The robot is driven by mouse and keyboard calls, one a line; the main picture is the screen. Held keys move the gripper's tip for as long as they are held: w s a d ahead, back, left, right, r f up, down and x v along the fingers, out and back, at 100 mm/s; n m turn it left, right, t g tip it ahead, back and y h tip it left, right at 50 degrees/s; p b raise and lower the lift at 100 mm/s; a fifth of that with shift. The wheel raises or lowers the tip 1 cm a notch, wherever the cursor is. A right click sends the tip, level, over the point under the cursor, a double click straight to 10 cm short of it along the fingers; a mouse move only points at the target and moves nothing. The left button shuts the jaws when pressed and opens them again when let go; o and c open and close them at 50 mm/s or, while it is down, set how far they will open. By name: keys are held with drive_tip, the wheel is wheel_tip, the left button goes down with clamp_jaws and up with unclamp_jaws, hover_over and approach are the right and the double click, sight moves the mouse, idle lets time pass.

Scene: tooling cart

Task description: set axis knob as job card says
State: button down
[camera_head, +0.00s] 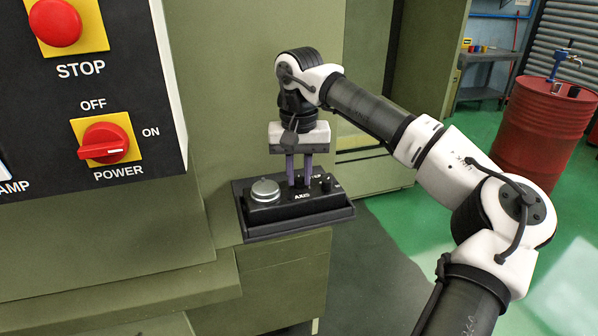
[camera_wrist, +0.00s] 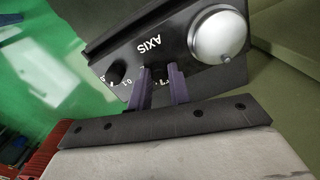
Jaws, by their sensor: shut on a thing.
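A black pendant box (camera_head: 293,204) with a white AXIS label sits on a tray-like ledge on the machine's side. My gripper (camera_head: 300,183) points down at it, and its two purple fingers are shut on the axis knob. The knob is almost wholly hidden between them, so I cannot read its setting. The wrist view shows the fingertips (camera_wrist: 158,72) at the box beside the upside-down AXIS label (camera_wrist: 148,46). A second small black knob (camera_head: 326,184) stands just right of the fingers; it also shows in the wrist view (camera_wrist: 116,71). No job card is in view.
A silver handwheel (camera_head: 265,190) stands on the box, left of the fingers. A control panel with a red STOP button (camera_head: 55,22) and a red POWER switch (camera_head: 103,143) fills the upper left. A red drum (camera_head: 541,130) stands on the green floor at right.

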sight(299, 178)
drive_tip(key=m, duration=0.5)
drive_tip(key=shift+m, duration=0.3)
drive_tip(key=m, duration=0.5)
drive_tip(key=shift+b, duration=0.35)
drive_tip(key=m, duration=0.5)
drive_tip(key=shift+m+b, duration=0.3)
drive_tip(key=shift+m, duration=2.3)
drive_tip(key=c, duration=1.3)
unclamp_jaws()
drive_tip(key=shift+b, duration=0.3)
wheel_tip(299, 178, up, 14)
drive_tip(key=shift+b, duration=0.45)
